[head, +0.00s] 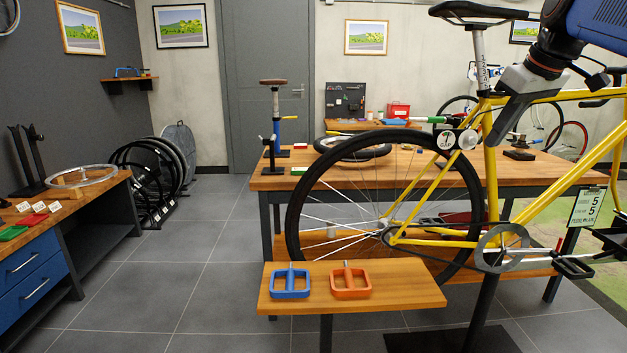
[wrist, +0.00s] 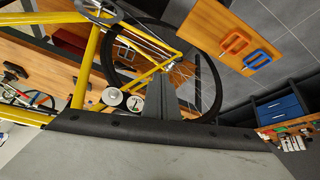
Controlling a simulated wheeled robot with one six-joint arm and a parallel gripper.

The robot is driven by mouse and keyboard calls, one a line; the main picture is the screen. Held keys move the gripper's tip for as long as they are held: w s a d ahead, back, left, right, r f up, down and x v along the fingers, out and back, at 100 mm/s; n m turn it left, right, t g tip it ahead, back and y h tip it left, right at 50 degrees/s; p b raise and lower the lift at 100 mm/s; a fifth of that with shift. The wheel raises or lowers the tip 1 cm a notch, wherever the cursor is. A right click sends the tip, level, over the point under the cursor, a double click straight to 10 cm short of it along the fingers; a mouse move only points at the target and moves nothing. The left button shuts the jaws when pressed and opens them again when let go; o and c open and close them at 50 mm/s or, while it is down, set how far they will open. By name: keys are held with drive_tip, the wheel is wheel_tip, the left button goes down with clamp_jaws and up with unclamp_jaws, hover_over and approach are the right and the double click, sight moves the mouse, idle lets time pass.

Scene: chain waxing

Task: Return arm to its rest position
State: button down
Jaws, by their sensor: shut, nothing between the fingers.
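My gripper (head: 497,138) is in the upper right of the head view, below the dark and blue links of my arm. It is shut and empty, and its fingers point down and to the left. In the picture it overlaps the frame of the yellow bicycle (head: 493,185) near the seat tube; I cannot tell the gap. In the wrist view the grey gripper body fills the bottom, and the yellow bicycle (wrist: 78,75) shows beyond it. The bicycle's crank and chain area (head: 503,248) sits lower right in the head view.
A small wooden shelf (head: 408,296) holds a blue pedal (head: 290,282) and an orange pedal (head: 350,282). A long workbench (head: 525,172) stands behind the bicycle. A left bench with blue drawers (head: 32,268) stands apart. The grey floor (head: 215,220) between the benches is clear.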

drive_tip(key=s+a+f+m, duration=0.1)
drive_tip(key=s+a+f, duration=0.2)
drive_tip(key=s+f, duration=0.5)
drive_tip(key=s+a+f+m, duration=0.2)
drive_tip(key=s+f, duration=0.6)
drive_tip(key=f, duration=0.7)
drive_tip(key=s+a+f+m+g+h, duration=0.1)
drive_tip(key=s+a+f, duration=0.3)
drive_tip(key=s+f, duration=0.4)
wheel_tip(320, 180, down, 4)
drive_tip(key=shift+s+f, duration=0.1)
drive_tip(key=shift+s, duration=0.2)
